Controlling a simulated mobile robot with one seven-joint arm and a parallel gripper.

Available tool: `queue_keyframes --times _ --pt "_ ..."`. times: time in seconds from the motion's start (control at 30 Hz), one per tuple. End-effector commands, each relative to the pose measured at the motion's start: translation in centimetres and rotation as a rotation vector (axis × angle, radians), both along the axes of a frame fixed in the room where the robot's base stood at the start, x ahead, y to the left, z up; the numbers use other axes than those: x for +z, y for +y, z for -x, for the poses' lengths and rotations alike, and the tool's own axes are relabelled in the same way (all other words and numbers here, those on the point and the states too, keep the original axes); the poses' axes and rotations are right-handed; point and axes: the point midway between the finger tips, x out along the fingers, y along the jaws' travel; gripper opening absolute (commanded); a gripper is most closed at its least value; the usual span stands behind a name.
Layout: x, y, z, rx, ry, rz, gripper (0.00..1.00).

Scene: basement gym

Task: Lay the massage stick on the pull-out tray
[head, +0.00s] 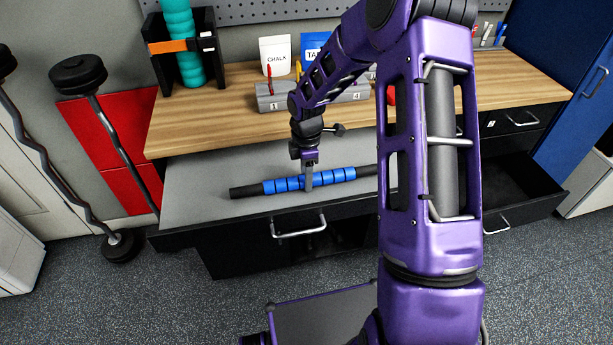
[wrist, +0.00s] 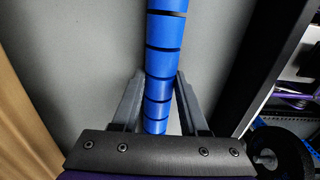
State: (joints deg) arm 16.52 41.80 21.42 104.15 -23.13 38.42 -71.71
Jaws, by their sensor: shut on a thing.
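The massage stick (head: 287,184) has blue rollers and black ends. It lies level, lengthwise, over the grey pull-out tray (head: 195,185) below the wooden worktop. In the head view my gripper (head: 311,181) comes down on the stick near its middle. In the wrist view the blue rollers (wrist: 162,65) run between my gripper's two fingers (wrist: 156,103), which are shut on the stick. The grey tray surface (wrist: 90,50) lies behind it. I cannot tell whether the stick touches the tray. My arm hides part of the tray's right side and the stick's right end.
The wooden worktop (head: 225,105) above holds a grey numbered block (head: 270,97), a chalk bag (head: 276,55) and a teal roller (head: 180,40) in a black stand. An open black drawer (head: 520,180) is at the right. Barbells (head: 100,120) lean at the left.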

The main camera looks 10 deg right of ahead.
Motion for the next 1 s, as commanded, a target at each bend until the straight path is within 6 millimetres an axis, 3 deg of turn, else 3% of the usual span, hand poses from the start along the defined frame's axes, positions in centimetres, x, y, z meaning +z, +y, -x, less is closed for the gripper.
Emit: queue_keyframes --times 0.13,0.17,0.3,0.7,1.0 --pt "-0.4 0.0 0.0 0.0 -0.001 0.0 0.0" --pt "-0.3 0.0 0.0 0.0 0.0 0.0 0.49" --pt "-0.3 0.0 0.0 0.0 0.0 0.0 0.73" --pt "0.6 0.0 -0.1 -0.001 -0.002 0.0 0.73" --pt "6.6 -0.1 -0.1 -0.001 -0.005 0.001 0.73"
